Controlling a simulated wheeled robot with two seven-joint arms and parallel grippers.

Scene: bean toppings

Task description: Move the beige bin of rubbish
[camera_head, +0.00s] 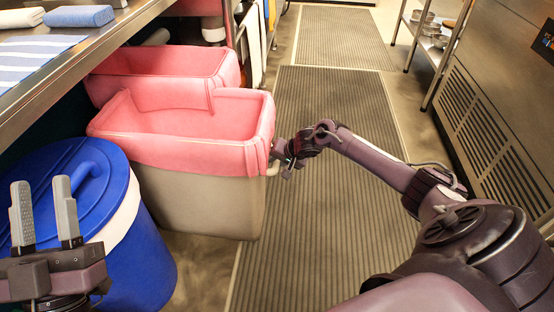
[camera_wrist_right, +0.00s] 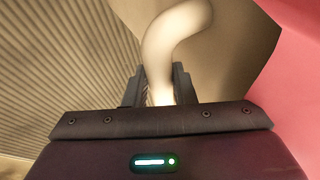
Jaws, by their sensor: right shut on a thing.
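The beige bin (camera_head: 205,203) stands left of centre in the head view, with a pink liner (camera_head: 185,155) folded over its rim. Its inside looks empty from here. My right gripper (camera_head: 275,165) is at the bin's right side. In the right wrist view, its fingers (camera_wrist_right: 158,88) are shut on the bin's pale curved handle (camera_wrist_right: 172,45), with the beige wall and pink liner beside it. My left gripper (camera_head: 46,210) is at the lower left, fingers up and apart, empty, in front of the blue barrel.
A second pink-lined bin (camera_head: 165,65) stands right behind. A blue lidded barrel (camera_head: 140,260) is close at the front left. A steel counter (camera_head: 110,35) overhangs the left. Ribbed floor mats (camera_head: 325,110) lie clear to the right; a steel appliance (camera_head: 490,120) bounds them.

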